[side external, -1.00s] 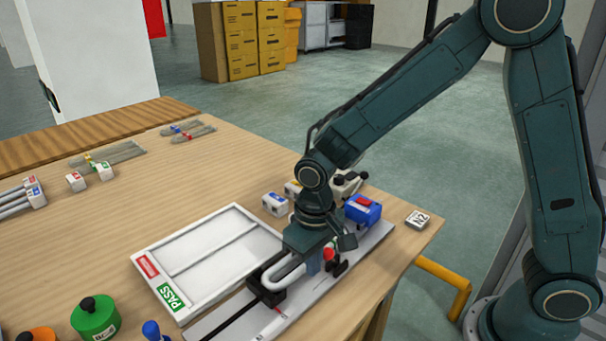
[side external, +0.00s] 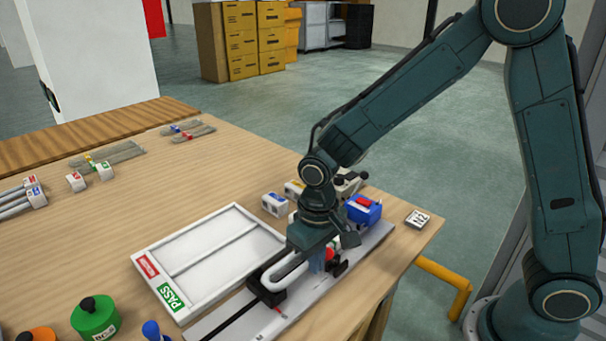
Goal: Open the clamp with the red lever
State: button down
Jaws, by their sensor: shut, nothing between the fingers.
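The clamp's red lever (side external: 328,254) shows as a red knob just right of my gripper. The dark clamp body (side external: 340,267) sits below it on the pale base plate (side external: 318,298). My gripper (side external: 316,266) points down beside the red knob, low over the plate. It is shut with nothing visible between the fingers. The fingertips are partly hidden, and I cannot tell whether they touch the lever.
A blue device with a red top (side external: 363,209) stands behind the clamp. A white tray with PASS and red labels (side external: 212,248) lies to the left. Green (side external: 94,317) and orange containers stand at the front left. The table's right edge is close to the plate.

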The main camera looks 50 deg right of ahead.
aim_at(328, 250)
jog(key=shift+d, duration=0.8)
jog(key=shift+d+r, duration=0.2)
jog(key=shift+d, duration=0.25)
jog(key=shift+s+d+r, duration=0.1)
jog(key=shift+s+d, duration=0.05)
jog(key=shift+d, duration=0.15)
jog(key=shift+d+r, duration=0.35)
jog(key=shift+d, duration=0.5)
dwell(0.6)
jog(key=shift+d+f, duration=0.1)
jog(key=shift+d, duration=0.45)
jog(key=shift+a, duration=0.35)
jog(key=shift+a, duration=0.3)
